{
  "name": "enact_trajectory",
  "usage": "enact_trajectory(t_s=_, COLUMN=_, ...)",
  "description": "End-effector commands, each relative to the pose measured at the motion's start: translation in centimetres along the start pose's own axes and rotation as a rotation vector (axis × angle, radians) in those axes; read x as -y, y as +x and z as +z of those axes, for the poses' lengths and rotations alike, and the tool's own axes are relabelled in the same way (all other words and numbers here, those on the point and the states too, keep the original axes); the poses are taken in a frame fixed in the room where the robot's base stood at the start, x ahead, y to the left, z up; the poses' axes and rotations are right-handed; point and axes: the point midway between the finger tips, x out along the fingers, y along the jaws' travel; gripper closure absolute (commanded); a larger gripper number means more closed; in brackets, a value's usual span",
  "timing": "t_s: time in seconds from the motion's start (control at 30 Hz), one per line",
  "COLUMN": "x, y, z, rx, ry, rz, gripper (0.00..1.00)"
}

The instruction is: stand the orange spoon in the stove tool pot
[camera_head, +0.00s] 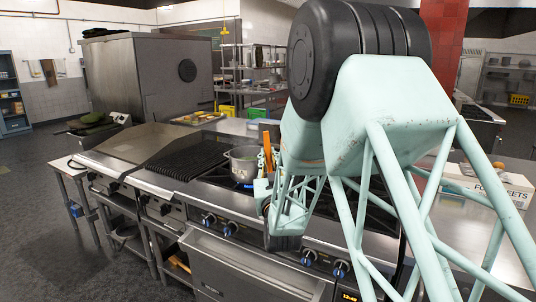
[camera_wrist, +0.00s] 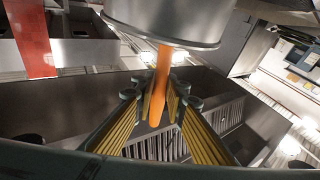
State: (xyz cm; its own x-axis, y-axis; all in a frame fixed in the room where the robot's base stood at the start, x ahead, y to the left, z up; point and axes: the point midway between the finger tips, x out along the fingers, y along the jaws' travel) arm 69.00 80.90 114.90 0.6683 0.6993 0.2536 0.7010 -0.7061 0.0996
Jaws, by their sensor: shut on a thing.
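The orange spoon (camera_head: 267,146) is upright in my gripper (camera_head: 267,166), over the stove beside a metal pot in the head view. In the wrist view the orange spoon (camera_wrist: 162,68) runs between the yellow-padded fingers of my gripper (camera_wrist: 159,99), which is shut on it. Its upper end in that view passes behind or into a round metal vessel (camera_wrist: 165,30); I cannot tell which. A metal pot (camera_head: 243,167) with something greenish in it sits on a burner just left of my gripper. I cannot tell which vessel is the stove tool pot; my arm hides part of the stove.
Blue flame (camera_head: 243,185) shows under the metal pot. A black grill (camera_head: 188,160) and flat griddle (camera_head: 130,142) lie to the left. A white box (camera_head: 495,184) stands on the right counter. A tray (camera_head: 198,118) of food lies behind the stove.

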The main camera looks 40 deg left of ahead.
Motion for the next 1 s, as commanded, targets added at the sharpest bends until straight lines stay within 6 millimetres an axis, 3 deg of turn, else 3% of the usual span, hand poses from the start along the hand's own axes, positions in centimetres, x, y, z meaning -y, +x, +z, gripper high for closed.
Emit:
enact_trajectory(t_s=0.37, x=0.0, y=-0.04, z=0.15, rx=0.0, ry=0.0, rz=0.0, gripper=0.98)
enact_trajectory(t_s=0.4, x=0.0, y=-0.04, z=0.15, rx=0.0, ry=0.0, rz=0.0, gripper=0.87)
enact_trajectory(t_s=0.57, x=0.0, y=-0.04, z=0.15, rx=0.0, ry=0.0, rz=0.0, gripper=0.72)
enact_trajectory(t_s=1.0, x=0.02, y=-0.26, z=0.19, rx=0.001, ry=0.0, rz=0.0, gripper=0.72)
